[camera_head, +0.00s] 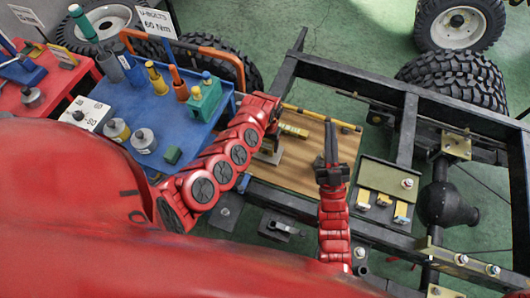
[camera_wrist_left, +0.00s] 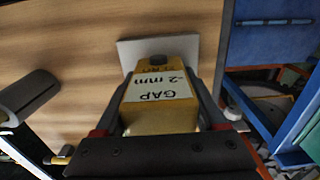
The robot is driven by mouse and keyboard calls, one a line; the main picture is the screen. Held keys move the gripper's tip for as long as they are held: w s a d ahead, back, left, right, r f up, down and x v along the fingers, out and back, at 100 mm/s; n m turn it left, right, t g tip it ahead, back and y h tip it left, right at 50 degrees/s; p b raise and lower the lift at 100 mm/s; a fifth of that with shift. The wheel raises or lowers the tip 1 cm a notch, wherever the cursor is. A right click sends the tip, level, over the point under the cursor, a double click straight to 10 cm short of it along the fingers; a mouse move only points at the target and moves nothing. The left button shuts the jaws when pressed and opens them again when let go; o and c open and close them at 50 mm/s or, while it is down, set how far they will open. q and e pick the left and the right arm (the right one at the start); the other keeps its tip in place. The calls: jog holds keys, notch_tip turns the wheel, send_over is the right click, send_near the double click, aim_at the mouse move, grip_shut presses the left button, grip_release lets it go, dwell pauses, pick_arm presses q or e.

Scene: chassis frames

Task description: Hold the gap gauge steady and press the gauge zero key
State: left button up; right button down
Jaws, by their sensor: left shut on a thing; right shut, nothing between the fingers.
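The gap gauge (camera_wrist_left: 160,95) is a yellow block with a white label reading GAP 2 mm, upside down in the left wrist view. A small dark key (camera_wrist_left: 157,59) shows at its far end. My left gripper (camera_head: 275,135) is shut on the gauge, with a finger on each side, over the wooden board. A pale grey plate (camera_wrist_left: 128,52) lies behind or under the gauge. My right gripper (camera_head: 331,150) is shut and empty over the board, to the right of the left gripper and apart from it.
The wooden board (camera_head: 300,180) lies inside the black chassis frame (camera_head: 400,130). A blue cart top (camera_head: 190,125) with tools and weights stands at the left. A dark green tray (camera_head: 385,180) with small parts is at the right. A yellow bar (camera_head: 320,118) runs behind the board.

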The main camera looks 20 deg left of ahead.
jog(key=w+a+f+n+g+h, duration=0.1)
jog(key=w+a+f+g+h, duration=0.15)
jog(key=a+f+g, duration=1.15)
jog(key=s+a+f+h, duration=0.2)
jog(key=f, duration=0.4)
jog(key=s+a+f+h, duration=0.2)
jog(key=s+f, duration=0.1)
jog(key=f, duration=0.3)
jog(key=s+a+f+m+h, duration=0.1)
jog(key=s+a+f+h, duration=0.1)
jog(key=f, duration=0.4)
jog(key=shift+s+f+g+h, duration=0.25)
jog(key=shift+s+f+g, duration=0.05)
jog(key=shift+s+f, duration=0.05)
jog(key=shift+s+d+f+h, duration=0.3)
jog(key=shift+s+d+h, duration=0.05)
jog(key=shift+s+h, duration=0.2)
jog(key=shift+w, duration=0.1)
jog(key=shift+w+d, duration=0.2)
jog(key=shift+w, duration=4.15)
